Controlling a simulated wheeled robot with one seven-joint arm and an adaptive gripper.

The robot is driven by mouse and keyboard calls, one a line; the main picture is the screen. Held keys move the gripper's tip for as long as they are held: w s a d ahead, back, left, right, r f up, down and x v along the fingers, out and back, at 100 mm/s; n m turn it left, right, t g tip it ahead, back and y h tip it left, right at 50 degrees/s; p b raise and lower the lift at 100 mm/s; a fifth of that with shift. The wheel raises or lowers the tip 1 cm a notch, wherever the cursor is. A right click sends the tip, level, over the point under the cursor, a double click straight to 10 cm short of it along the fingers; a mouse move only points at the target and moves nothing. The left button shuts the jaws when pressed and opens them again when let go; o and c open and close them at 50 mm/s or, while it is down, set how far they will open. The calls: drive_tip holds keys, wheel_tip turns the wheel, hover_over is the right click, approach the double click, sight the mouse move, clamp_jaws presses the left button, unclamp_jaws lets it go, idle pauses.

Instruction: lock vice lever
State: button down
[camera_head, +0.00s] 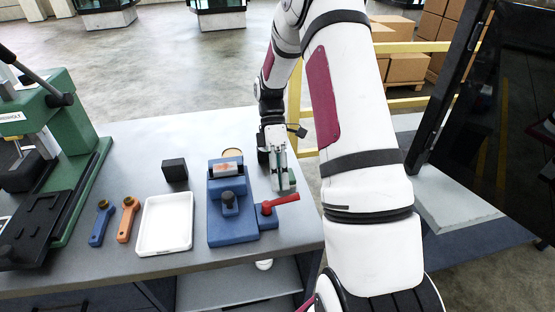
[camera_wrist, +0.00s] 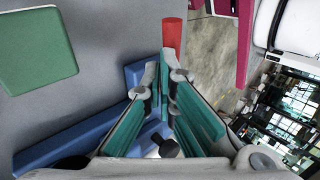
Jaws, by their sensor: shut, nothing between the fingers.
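The blue vice (camera_head: 218,225) stands near the right end of the grey table, with a cylindrical part (camera_head: 226,170) lying at its back end. Its red lever (camera_head: 281,202) sticks out to the right from the block on its right side. My gripper (camera_head: 283,188) points down just behind the lever, shut and empty. In the wrist view the fingertips (camera_wrist: 164,66) lie close below the red lever (camera_wrist: 172,36), with the blue vice (camera_wrist: 72,142) to the left. I cannot tell whether the fingers touch the lever.
A white tray (camera_head: 165,249), an orange tool (camera_head: 127,220), a blue tool (camera_head: 101,224) and a black block (camera_head: 174,170) lie left of the vice. A green press (camera_head: 75,195) stands at the far left. The table's right edge is close to the lever. A dark panel (camera_head: 490,140) stands at right.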

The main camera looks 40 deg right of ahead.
drive_tip(key=v, duration=1)
drive_tip(key=shift+w+r, duration=0.2)
drive_tip(key=shift+r, duration=0.05)
drive_tip(key=shift+d, duration=0.1)
drive_tip(key=s+a+r+m+t+h, duration=0.3)
drive_tip(key=s+a+r+m+t, duration=0.25)
drive_tip(key=a+r, duration=0.6)
drive_tip(key=s+a+r+m+t, duration=0.1)
drive_tip(key=s+a+m+t, duration=0.2)
drive_tip(key=s, duration=0.4)
drive_tip(key=s+a+r+m+t, duration=0.2)
drive_tip(key=s+a+m+t, duration=0.1)
drive_tip(key=s, duration=0.5)
drive_tip(key=shift+r+m+t+h, duration=0.15)
drive_tip(key=shift+m+t+h, duration=0.2)
drive_tip(key=shift+m+h, duration=0.1)
